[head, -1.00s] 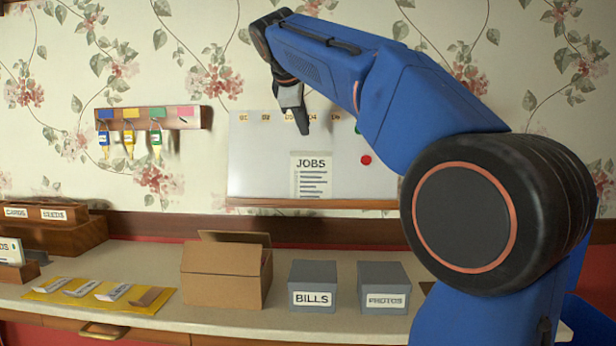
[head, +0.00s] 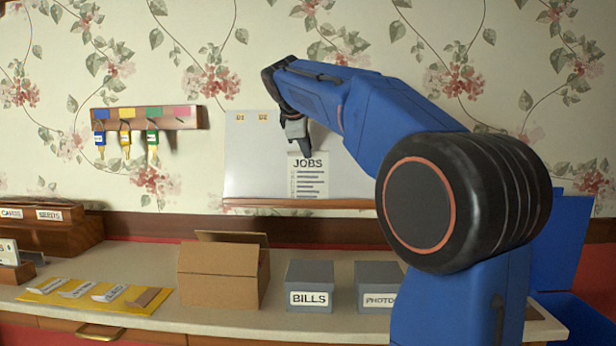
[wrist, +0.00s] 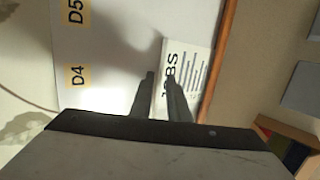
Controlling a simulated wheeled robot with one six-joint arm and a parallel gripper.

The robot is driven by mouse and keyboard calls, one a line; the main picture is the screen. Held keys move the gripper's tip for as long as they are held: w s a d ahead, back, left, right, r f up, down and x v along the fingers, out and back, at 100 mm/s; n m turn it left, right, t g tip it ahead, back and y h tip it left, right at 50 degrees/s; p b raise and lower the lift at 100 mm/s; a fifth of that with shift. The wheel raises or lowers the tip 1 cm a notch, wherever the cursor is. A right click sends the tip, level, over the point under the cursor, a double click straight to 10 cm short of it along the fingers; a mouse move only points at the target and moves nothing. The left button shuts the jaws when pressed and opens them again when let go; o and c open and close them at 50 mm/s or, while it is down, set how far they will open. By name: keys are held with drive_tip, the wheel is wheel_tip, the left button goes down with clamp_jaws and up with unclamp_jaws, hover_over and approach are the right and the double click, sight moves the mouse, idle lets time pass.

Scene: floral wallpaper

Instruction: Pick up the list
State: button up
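The list is a white sheet headed JOBS (head: 309,182) with several printed lines, upright against the white board (head: 255,165). My gripper (head: 303,152) points down at its top edge in the head view. In the wrist view the two dark fingers of my gripper (wrist: 160,76) stand apart, with the top edge of the list (wrist: 198,55) between or just behind them. I cannot tell whether they touch the sheet. Part of the board is hidden by my arm.
The board has a wooden ledge (head: 270,202). Below, on the counter, stand an open cardboard box (head: 220,278), a BILLS box (head: 309,296) and a PHOTOS box (head: 375,300). A key rack (head: 180,117) hangs left. A yellow mat (head: 45,293) holds several papers.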

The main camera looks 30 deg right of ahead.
drive_tip(key=shift+f, duration=0.1)
drive_tip(key=shift+c, duration=0.2)
clamp_jaws()
